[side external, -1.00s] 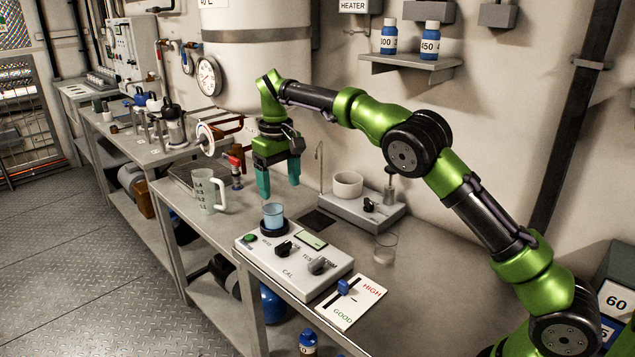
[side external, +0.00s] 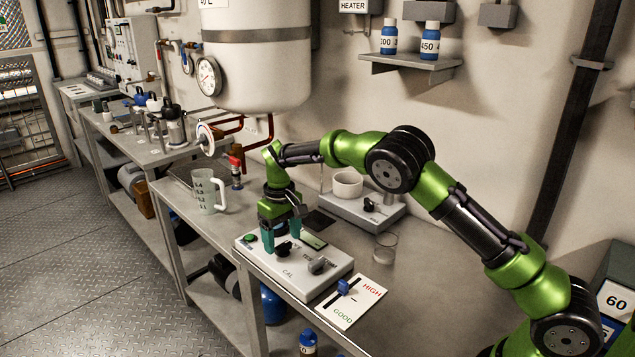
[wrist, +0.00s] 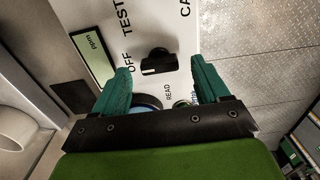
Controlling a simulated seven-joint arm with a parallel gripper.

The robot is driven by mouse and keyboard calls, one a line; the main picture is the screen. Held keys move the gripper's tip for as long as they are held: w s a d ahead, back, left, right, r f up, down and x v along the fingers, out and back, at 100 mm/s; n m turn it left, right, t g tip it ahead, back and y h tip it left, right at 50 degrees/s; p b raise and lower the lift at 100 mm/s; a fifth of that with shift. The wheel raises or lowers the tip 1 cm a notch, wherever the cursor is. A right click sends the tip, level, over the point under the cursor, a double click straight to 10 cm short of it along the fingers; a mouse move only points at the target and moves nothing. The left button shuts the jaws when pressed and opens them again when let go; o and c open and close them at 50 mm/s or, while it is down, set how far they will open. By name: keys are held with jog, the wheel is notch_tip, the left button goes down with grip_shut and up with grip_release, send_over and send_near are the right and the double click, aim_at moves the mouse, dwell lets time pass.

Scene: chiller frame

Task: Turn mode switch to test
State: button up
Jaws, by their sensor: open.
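The grey instrument panel (side external: 335,277) lies on the bench with a black mode knob (side external: 283,249). My gripper (side external: 281,235) is low over the panel, pointing down, fingers apart and empty. In the wrist view the gripper (wrist: 161,76) frames the knob from the near side; I cannot tell whether it touches.
A display (side external: 314,241) and green button (side external: 250,238) are close by. A white jug (side external: 207,194) stands left, and a HIGH/GOOD slider card (side external: 350,305) lies right.

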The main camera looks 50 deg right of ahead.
jog(key=shift+f, duration=0.75)
jog(key=c, duration=1.1)
jog(key=shift+o, duration=0.2)
jog(key=shift+m, duration=0.3)
jog(key=m, duration=1.1)
